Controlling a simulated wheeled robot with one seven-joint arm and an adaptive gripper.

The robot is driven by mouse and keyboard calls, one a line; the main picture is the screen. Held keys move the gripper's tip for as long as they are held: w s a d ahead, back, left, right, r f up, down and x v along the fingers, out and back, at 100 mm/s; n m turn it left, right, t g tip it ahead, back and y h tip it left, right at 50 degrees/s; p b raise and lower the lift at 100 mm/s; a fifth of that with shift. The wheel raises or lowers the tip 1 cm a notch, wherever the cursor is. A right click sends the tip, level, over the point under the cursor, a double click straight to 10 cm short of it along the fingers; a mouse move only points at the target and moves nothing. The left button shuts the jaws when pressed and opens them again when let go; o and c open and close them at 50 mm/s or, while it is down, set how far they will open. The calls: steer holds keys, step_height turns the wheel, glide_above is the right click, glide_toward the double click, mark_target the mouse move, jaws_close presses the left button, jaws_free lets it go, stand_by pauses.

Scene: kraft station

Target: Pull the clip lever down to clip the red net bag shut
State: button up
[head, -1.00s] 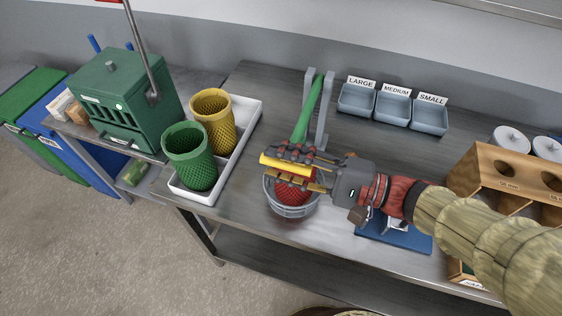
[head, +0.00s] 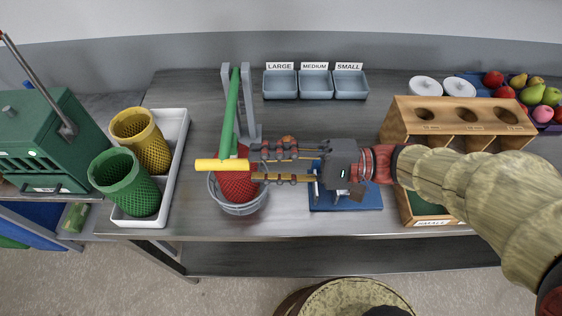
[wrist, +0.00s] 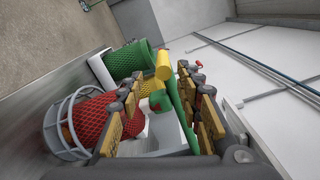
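The clip lever (head: 231,115) is a green bar with a yellow crossbar handle (head: 222,164), rising between two grey posts. Its handle lies over the red net bag (head: 236,188), which sits in a grey wire basket (head: 240,209). My gripper (head: 258,165) is open, just right of the handle's end, with its fingers pointing left; I cannot tell whether they touch it. In the wrist view the yellow handle (wrist: 163,70) shows beyond the spread fingers, and the red net bag (wrist: 90,120) is at left. The mouth of the bag is hidden.
A white tray (head: 180,150) with a yellow and a green net sleeve stands at left. Grey size bins (head: 315,84) line the back. A blue-based stand (head: 345,198) is below my gripper, and a wooden holder (head: 455,115) is at right.

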steer(key=shift+w+d, duration=0.1)
steer(key=shift+d, duration=1.35)
steer(key=s+d+f+h, duration=0.1)
steer(key=d+f+h, duration=0.2)
steer(key=f+h, duration=0.1)
steer(key=s+d+f+h, duration=0.2)
steer(key=d+f+h, duration=0.1)
steer(key=f, duration=0.3)
steer(key=s+d+f+h, duration=0.2)
steer(key=d+f+h, duration=0.2)
steer(key=f, duration=0.1)
steer(key=shift+d+m+h, duration=0.3)
steer(key=shift+d+m, duration=0.1)
steer(key=w+d+r+n+t+h, duration=0.3)
steer(key=d+r+t+h, duration=0.3)
steer(key=d+r, duration=0.3)
step_height(320, 180, up, 2)
steer(key=shift+d+r+n+t, duration=0.1)
steer(key=shift+d+n+t, duration=0.2)
steer(key=shift+d+n, duration=0.1)
